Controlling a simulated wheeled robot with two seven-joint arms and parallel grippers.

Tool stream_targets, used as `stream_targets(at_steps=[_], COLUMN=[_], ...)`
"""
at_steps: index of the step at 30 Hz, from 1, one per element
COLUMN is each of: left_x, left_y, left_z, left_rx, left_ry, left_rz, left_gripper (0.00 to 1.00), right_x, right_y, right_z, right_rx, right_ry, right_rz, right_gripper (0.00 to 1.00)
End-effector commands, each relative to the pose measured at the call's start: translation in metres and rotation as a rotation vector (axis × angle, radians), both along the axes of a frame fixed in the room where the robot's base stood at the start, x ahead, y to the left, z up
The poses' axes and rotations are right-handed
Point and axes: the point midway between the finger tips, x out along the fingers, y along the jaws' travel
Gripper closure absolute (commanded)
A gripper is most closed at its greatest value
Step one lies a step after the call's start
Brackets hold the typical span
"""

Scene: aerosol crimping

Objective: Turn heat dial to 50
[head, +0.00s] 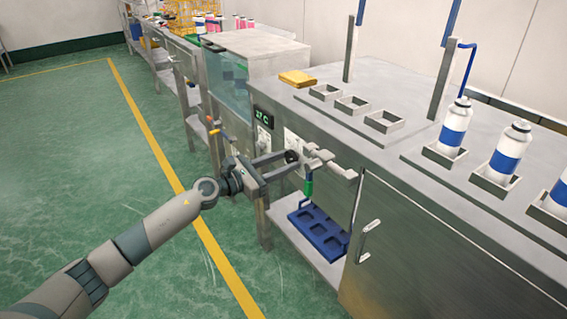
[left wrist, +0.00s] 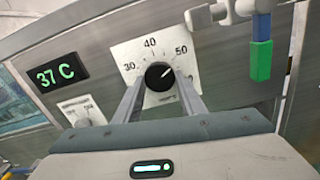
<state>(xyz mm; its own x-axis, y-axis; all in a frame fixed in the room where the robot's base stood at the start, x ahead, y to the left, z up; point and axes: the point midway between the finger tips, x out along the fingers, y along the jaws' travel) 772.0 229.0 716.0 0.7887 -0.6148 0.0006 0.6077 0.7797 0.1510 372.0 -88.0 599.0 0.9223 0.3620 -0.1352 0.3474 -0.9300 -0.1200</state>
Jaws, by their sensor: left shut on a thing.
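The heat dial (left wrist: 158,76) is a round black knob on a white scale plate (left wrist: 128,52) marked 30, 40, 50 and more. Its pale pointer mark points up and right, toward the 50 side; the exact reading is hard to tell. The dial also shows, partly covered, in the head view (head: 291,156). My left gripper (left wrist: 160,88) is shut on the dial, one finger on each side; it reaches the cabinet front from the left in the head view (head: 286,163). A green display (left wrist: 58,72) reads 37 C. My right gripper is not in view.
A smaller dial plate (left wrist: 82,112) is left of the heat dial. A green-ended handle (left wrist: 261,60) hangs close on the right. A blue tray (head: 318,230) lies on the shelf below. White-and-blue cans (head: 454,127) stand in holders on top. The floor left is clear.

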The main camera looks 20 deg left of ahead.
Motion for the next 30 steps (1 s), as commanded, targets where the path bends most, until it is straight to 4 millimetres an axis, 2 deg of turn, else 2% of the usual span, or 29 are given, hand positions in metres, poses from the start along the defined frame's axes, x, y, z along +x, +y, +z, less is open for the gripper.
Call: stream_targets(at_steps=[3, 4, 6, 20, 25, 30], left_x=[-0.001, -0.001, -0.001, -0.005, -0.018, -0.04], left_y=[-0.001, -0.001, -0.001, 0.004, 0.015, 0.032], left_z=[-0.003, -0.003, -0.003, -0.001, -0.002, -0.003], left_rx=[0.002, 0.002, 0.001, 0.0, 0.001, 0.001], left_ry=[0.005, 0.005, 0.005, 0.003, 0.003, 0.004], left_rz=[-0.002, -0.002, -0.002, 0.0, 0.0, 0.0], left_gripper=[0.86, 0.56, 0.45, 0.45, 0.45, 0.45], right_x=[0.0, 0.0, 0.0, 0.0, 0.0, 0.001], right_y=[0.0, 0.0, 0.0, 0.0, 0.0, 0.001], right_z=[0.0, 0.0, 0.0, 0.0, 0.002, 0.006], right_rx=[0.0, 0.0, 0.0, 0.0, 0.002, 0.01], right_ry=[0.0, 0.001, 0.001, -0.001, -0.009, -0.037], right_rz=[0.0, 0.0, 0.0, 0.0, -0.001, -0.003], right_gripper=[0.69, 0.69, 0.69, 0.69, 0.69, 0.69])
